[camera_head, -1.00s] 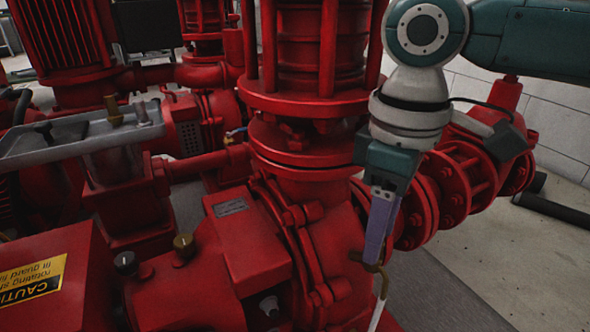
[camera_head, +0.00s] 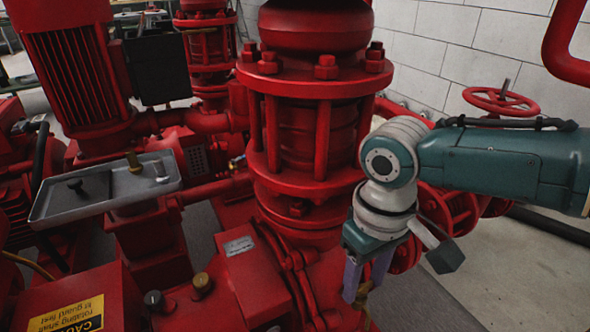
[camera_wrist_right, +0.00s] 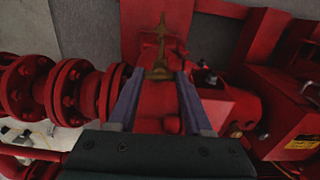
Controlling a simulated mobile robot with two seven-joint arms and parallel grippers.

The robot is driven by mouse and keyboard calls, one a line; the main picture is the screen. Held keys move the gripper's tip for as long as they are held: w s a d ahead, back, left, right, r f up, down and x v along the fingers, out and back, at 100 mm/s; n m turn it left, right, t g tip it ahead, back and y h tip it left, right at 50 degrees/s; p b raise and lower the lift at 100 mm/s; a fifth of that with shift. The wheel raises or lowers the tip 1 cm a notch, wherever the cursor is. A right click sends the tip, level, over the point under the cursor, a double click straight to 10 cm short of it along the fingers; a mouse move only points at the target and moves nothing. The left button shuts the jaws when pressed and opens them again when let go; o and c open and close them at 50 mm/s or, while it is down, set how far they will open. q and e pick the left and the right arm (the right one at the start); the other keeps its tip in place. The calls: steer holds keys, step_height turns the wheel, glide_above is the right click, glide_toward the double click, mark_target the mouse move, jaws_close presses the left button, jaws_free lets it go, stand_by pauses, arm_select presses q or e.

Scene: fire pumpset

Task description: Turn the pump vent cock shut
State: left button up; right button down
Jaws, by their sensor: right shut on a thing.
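The brass pump vent cock (camera_wrist_right: 160,68) shows in the right wrist view at the tips of my right gripper (camera_wrist_right: 159,75), against the red pump casing. My right gripper also shows in the head view (camera_head: 364,289), pointing down beside the pump's right side. Its two pale purple fingers are shut on the brass cock, a small part of which shows between the tips. The fingers and the bottom picture edge hide much of the cock in the head view, and I cannot tell its exact angle. My left gripper is not in view.
A grey tray (camera_head: 62,207) holding small parts stands at the left. The red flanged column (camera_head: 315,140) rises just left of my right arm. A red handwheel (camera_head: 500,101) is behind the arm. A red guard with a yellow caution label (camera_head: 68,317) is at the lower left.

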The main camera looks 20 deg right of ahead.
mark_target(363, 287)
steer(key=shift+m, duration=0.3)
steer(key=shift+c, duration=1.6)
jaws_free()
step_height(363, 287, up, 10)
steer(key=p, duration=0.6)
